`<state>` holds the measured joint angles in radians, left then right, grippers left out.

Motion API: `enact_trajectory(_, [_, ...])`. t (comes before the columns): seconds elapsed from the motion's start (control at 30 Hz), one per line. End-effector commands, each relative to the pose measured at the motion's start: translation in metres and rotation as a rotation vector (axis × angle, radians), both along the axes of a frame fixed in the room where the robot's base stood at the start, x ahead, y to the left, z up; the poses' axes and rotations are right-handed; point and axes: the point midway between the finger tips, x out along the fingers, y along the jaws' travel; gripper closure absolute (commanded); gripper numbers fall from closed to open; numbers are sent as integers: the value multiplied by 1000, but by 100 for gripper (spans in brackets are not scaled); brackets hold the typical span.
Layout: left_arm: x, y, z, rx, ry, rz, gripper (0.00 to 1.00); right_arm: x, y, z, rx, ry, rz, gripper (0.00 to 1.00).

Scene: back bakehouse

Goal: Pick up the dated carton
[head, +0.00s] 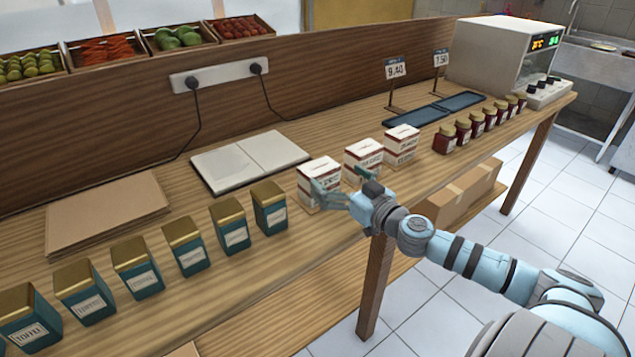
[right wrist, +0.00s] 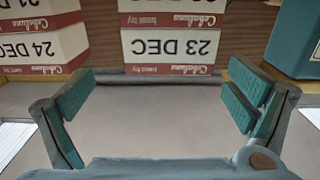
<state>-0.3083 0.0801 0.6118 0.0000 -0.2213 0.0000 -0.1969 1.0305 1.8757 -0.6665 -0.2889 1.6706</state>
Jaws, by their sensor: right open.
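White cartons with red bands stand in three stacks of two in the head view: a near stack (head: 319,170), a middle stack (head: 364,150) and a far stack (head: 402,138). In the right wrist view the print is upside down. The near stack's upper carton (right wrist: 172,46) reads 23 DEC, the neighbouring upper carton (right wrist: 35,48) 24 DEC. The lower cartons' dates are cut off. My right gripper (head: 330,190) is open at the front of the near stack; in the wrist view its fingers (right wrist: 163,80) are spread wider than the 23 DEC carton, with nothing held.
A row of green tins (head: 270,207) stands close left of the near stack. Red-brown jars (head: 463,133) stand to the right. A white board (head: 250,160) lies behind, and a brown flat sheet (head: 107,212) at the left. An oven-like appliance (head: 500,55) stands at the far end.

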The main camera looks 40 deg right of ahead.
Motion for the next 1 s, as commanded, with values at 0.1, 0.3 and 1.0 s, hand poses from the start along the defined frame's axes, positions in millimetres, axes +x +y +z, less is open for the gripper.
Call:
enact_trajectory(0.1, [13, 0, 5, -1, -23, -1, 5, 8, 3, 5, 6, -8, 7, 2])
enact_trajectory(0.3, [16, 0, 13, -1, -28, -1, 5, 18, 4, 5, 10, -7, 6, 2])
enact_trajectory(1.0, [10, 0, -12, 0, -17, 0, 5, 61, 7, 0, 2, -7, 10, 2])
